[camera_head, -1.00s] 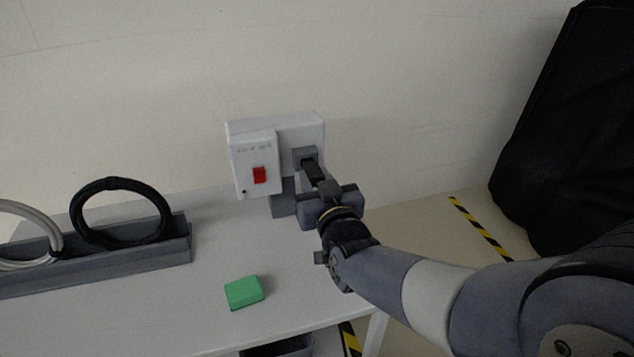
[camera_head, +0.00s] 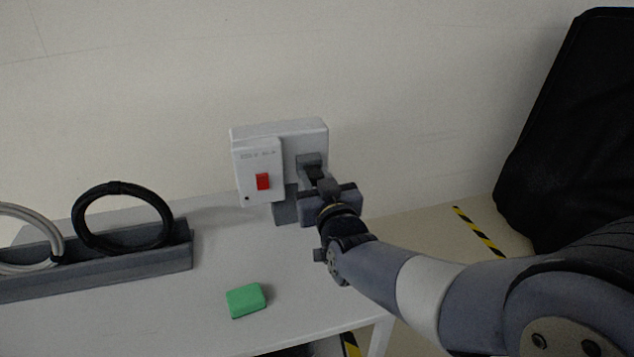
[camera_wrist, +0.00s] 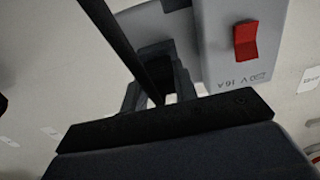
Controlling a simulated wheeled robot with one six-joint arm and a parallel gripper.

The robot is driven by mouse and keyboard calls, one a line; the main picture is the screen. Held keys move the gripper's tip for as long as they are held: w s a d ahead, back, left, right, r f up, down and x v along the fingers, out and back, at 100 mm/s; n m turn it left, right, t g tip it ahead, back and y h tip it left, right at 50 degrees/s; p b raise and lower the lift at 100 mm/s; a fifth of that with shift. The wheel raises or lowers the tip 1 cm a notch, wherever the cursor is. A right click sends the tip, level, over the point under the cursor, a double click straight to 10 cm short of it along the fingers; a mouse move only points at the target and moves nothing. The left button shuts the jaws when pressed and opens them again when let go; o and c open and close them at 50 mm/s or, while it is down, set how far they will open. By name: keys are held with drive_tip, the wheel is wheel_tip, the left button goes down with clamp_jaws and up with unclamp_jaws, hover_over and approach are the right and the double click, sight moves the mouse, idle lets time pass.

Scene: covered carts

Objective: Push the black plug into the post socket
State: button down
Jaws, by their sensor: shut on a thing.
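The post socket is a grey square outlet (camera_head: 309,160) on the right half of a white box (camera_head: 304,135) on a grey post (camera_head: 285,208). The black plug (camera_head: 313,173) is in line with the outlet, its front end at or in the opening. I cannot tell how deep it sits. My gripper (camera_head: 318,183) is shut on the plug, close in front of the box. In the wrist view the fingers (camera_wrist: 158,95) flank a dark block below the white box, and a black strip, perhaps the cable (camera_wrist: 122,45), crosses the picture. The plug's tip is hidden there.
A red switch (camera_head: 263,181) is on the box's left part. A black cable coil (camera_head: 78,222) and a grey coil stand in a grey rack (camera_head: 120,262) at left. A green block (camera_head: 246,300) lies on the white table (camera_head: 215,255). A black-covered cart (camera_head: 570,130) stands at right.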

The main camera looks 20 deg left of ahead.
drive_tip(key=c, duration=1)
unclamp_jaws()
drive_tip(key=shift+c, duration=0.2)
drive_tip(key=v, duration=1)
drive_tip(key=shift+s, duration=0.3)
drive_tip(key=shift+d, duration=0.1)
drive_tip(key=x, duration=1)
drive_tip(key=shift+w, duration=0.35)
drive_tip(key=shift+s, duration=0.25)
